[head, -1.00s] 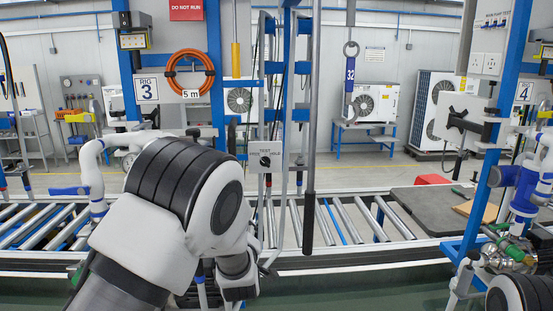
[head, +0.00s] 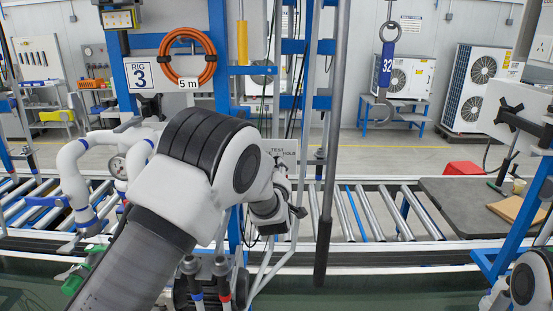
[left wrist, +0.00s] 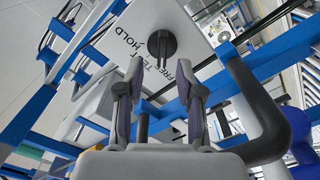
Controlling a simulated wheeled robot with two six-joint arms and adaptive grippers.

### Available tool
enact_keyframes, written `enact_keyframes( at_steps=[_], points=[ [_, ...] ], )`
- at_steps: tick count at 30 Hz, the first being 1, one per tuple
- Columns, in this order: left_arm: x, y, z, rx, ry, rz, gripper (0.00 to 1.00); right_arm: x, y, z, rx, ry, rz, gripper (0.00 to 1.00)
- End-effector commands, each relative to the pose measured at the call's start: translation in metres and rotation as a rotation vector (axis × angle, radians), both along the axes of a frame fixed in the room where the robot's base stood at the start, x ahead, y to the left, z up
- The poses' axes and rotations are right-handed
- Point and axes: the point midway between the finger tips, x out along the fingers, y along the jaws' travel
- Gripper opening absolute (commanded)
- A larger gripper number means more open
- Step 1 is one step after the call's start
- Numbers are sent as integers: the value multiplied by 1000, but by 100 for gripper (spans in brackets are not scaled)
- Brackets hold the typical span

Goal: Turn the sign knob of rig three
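The white sign (left wrist: 190,32) with the words FREE, TEST and HOLD carries a round black knob (left wrist: 155,42), seen whole in the left wrist view. In the head view the sign (head: 286,150) is largely behind my left arm, and its knob is hidden. My right gripper is not in view.
An orange hose coil (head: 187,57) hangs on the frame. A dark vertical bar (head: 325,190) stands right of my left gripper. White pipes with a gauge (head: 118,166) are at the left. A roller conveyor (head: 375,212) runs behind; a grey board (head: 465,205) lies at the right.

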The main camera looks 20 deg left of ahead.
Motion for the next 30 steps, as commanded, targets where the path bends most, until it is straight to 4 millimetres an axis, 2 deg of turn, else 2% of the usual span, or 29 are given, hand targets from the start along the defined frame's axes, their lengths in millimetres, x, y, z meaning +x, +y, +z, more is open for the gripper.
enact_keyframes(
  at_steps=[1, 4, 11, 12, 15, 30],
  points=[
    [8, 2, 4, -1, 1, 0, 36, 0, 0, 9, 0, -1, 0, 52],
    [17, 5, 1, -1, 2, -1, 36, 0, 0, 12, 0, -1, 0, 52],
    [20, 6, -1, 2, 1, -1, 36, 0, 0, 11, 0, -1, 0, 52],
    [20, 6, -1, 2, 1, -1, 33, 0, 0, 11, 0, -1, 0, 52],
    [20, 5, -1, 2, 1, -1, 0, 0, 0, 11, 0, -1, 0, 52],
    [20, 5, -1, 42, 10, 0, 0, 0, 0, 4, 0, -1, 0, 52]
  ],
)
